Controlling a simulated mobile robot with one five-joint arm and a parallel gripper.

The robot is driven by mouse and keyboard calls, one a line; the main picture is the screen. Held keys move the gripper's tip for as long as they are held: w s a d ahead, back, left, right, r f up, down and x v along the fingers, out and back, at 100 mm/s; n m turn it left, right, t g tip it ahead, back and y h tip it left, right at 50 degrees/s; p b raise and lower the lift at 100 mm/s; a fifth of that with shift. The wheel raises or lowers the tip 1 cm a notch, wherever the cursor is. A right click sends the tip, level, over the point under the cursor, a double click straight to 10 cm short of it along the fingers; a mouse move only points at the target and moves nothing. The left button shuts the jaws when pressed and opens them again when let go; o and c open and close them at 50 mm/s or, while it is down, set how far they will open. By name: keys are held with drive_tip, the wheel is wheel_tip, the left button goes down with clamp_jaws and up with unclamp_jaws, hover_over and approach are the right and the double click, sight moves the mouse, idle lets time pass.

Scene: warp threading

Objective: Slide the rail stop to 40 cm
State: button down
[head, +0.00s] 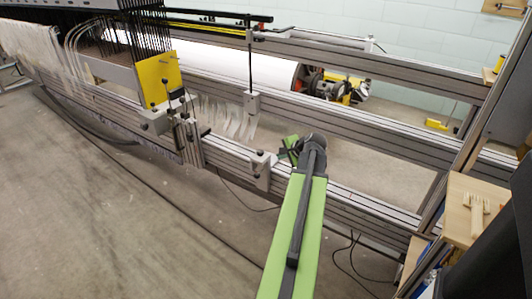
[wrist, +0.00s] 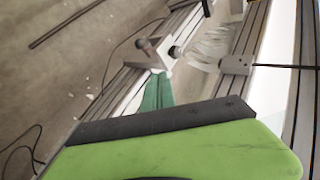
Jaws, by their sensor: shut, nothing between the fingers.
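The rail stop (head: 262,172) is a grey block with dark knobs, clamped on the front aluminium rail (head: 345,203). In the wrist view the stop (wrist: 140,58) shows just beyond my fingertips, with two round knobs. My gripper (head: 284,154) has green fingers and is just right of the stop, near its top. In the wrist view the green fingers (wrist: 156,92) are together and empty, pointing at the stop. I cannot tell whether they touch it. No scale marks on the rail are readable.
Left along the rail stands another grey clamp assembly (head: 185,135) with a yellow plate (head: 158,80) above. White strips (head: 232,120) hang behind the rail. A small block on a black rod (head: 252,103) stands behind. A wooden box (head: 470,210) is at right. Cables lie on the floor.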

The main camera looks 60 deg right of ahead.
drive_tip(key=b, duration=0.7)
approach(269, 155)
wheel_tip(269, 155, down, 3)
drive_tip(key=w+a, duration=0.1)
drive_tip(key=a, duration=0.2)
drive_tip(key=w, duration=0.1)
drive_tip(key=w+d, duration=0.1)
drive_tip(key=w, duration=0.2)
drive_tip(key=shift+w+d+r, duration=0.1)
drive_tip(key=shift+d+r, duration=0.1)
drive_tip(key=shift+d, duration=0.15)
